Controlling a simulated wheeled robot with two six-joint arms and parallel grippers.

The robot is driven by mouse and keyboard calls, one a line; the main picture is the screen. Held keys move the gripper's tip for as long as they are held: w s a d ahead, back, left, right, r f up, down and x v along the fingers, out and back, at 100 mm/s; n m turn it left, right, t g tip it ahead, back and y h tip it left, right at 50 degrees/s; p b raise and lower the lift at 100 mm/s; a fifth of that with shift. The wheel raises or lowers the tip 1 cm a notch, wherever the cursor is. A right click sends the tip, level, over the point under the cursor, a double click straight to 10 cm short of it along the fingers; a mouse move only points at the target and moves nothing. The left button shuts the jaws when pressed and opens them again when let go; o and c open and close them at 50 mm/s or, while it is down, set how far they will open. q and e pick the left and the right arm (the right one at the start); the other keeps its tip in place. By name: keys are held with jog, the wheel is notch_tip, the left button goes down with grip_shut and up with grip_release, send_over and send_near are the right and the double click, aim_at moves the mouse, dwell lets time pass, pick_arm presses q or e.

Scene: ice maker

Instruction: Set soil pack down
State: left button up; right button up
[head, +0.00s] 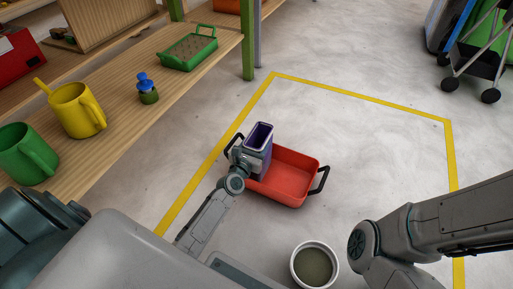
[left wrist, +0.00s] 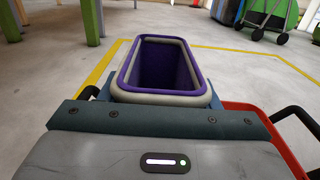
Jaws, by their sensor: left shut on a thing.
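The soil pack (head: 258,150) is a purple, open-topped box with a pale rim. It is upright at the left part of a red tray (head: 291,180) with black handles. My left gripper (head: 246,158) is shut on the soil pack from its near left side. In the left wrist view the soil pack (left wrist: 163,68) stands between the fingers, its opening facing up and its inside dark. Its base is hidden, so I cannot tell whether it touches the tray. My right arm shows at the lower right of the head view, but its fingertips are not visible.
A white-rimmed pot (head: 314,265) stands on the floor near my base. A yellow line (head: 360,95) marks the floor area. A wooden shelf (head: 120,100) at left holds a yellow watering can (head: 77,111), a green one (head: 27,153), a blue-topped bottle (head: 147,88) and a green basket (head: 189,49).

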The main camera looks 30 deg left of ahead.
pick_arm(q)
jog(key=shift+r, duration=0.1)
jog(key=shift+f, duration=0.2)
jog(key=o, duration=1.6)
jog(key=s, duration=1.2)
jog(key=shift+d+r, duration=0.15)
jog(key=shift+d, duration=0.2)
